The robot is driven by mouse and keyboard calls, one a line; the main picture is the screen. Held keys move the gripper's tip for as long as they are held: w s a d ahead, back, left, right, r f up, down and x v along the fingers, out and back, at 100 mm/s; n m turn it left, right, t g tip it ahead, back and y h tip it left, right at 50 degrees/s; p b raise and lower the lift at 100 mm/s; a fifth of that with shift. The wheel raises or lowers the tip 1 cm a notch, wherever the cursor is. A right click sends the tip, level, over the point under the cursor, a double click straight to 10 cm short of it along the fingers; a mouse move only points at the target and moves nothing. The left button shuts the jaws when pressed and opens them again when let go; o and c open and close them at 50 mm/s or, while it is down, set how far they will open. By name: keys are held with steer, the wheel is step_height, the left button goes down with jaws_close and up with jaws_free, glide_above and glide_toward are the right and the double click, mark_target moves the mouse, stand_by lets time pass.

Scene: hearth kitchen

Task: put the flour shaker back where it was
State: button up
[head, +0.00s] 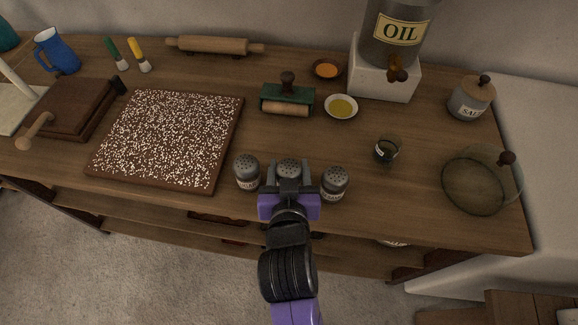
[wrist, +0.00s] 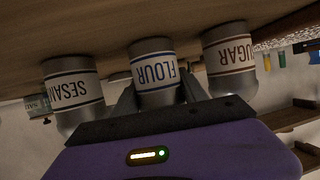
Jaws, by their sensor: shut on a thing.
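The flour shaker (wrist: 154,72) is a grey metal cylinder with a white label reading FLOUR, upside down in the wrist view. It also shows in the head view (head: 289,168), between two like shakers near the table's front edge. My gripper (head: 290,180) is shut on it, with a finger on each side. The sesame shaker (wrist: 72,92) is on one side of it and the sugar shaker (wrist: 230,58) on the other, both close by. In the wrist view its base is at or very near the wooden table top; I cannot tell whether it touches.
A board covered with white grains (head: 167,138) lies left of the shakers. A green-topped roller (head: 288,99), a small bowl of oil (head: 341,106) and a dark glass (head: 386,150) stand behind. A glass lid (head: 473,185) is at right. The table's front edge is close.

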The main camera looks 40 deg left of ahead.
steer(key=o, duration=1.5)
steer(key=shift+c, duration=0.2)
steer(key=shift+r, duration=0.1)
steer(key=v, duration=1.2)
